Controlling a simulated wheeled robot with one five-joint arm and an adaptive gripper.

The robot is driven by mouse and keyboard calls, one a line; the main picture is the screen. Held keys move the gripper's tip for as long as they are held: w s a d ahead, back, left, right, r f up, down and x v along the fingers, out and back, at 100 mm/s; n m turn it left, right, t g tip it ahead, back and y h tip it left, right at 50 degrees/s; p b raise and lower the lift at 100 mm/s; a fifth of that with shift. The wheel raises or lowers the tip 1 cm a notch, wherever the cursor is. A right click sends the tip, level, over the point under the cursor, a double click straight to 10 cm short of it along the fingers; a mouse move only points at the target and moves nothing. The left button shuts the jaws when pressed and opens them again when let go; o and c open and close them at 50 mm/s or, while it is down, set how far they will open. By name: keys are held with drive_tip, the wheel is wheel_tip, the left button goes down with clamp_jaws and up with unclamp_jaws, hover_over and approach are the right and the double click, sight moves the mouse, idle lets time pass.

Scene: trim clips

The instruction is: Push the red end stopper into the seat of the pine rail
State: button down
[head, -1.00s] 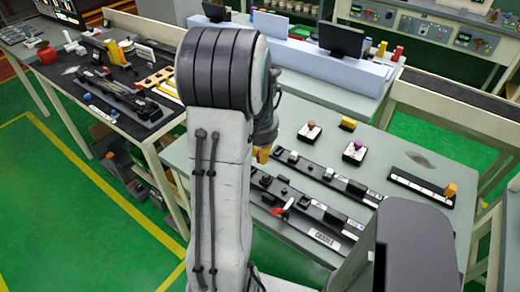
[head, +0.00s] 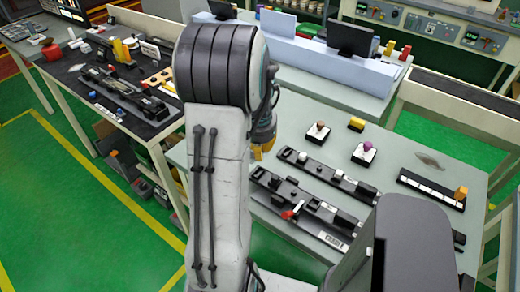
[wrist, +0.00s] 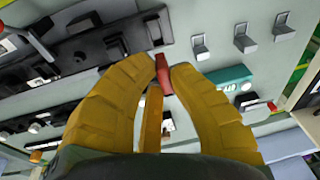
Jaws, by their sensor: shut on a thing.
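A dark long fixture (wrist: 90,70) lies left of the fingertips in the wrist view.
On the grey table are two long dark fixtures, the nearer with a red lever (head: 291,212). Behind stand small knobbed blocks, one purple-topped (head: 366,151), and a yellow block (head: 356,124). A labelled strip (head: 432,188) lies right. Grey brackets (wrist: 244,40) show in the wrist view.

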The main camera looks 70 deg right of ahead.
drive_tip(key=shift+f+b, duration=0.1)
drive_tip(key=shift+b, duration=0.2)
drive_tip(key=b, duration=0.6)
hover_over(260, 169)
drive_tip(key=a, duration=0.2)
drive_tip(key=f, duration=0.5)
drive_tip(key=shift+s+f, duration=0.3)
drive_tip(key=shift+s, duration=0.05)
drive_tip(key=shift+f+b, duration=1.05)
drive_tip(key=shift+f, duration=0.15)
drive_tip(key=c, duration=1.3)
unclamp_jaws()
drive_tip(key=shift+o, duration=0.2)
wheel_tip(260, 169, up, 12)
drive_tip(key=a, duration=0.2)
drive_tip(key=shift+s, duration=0.2)
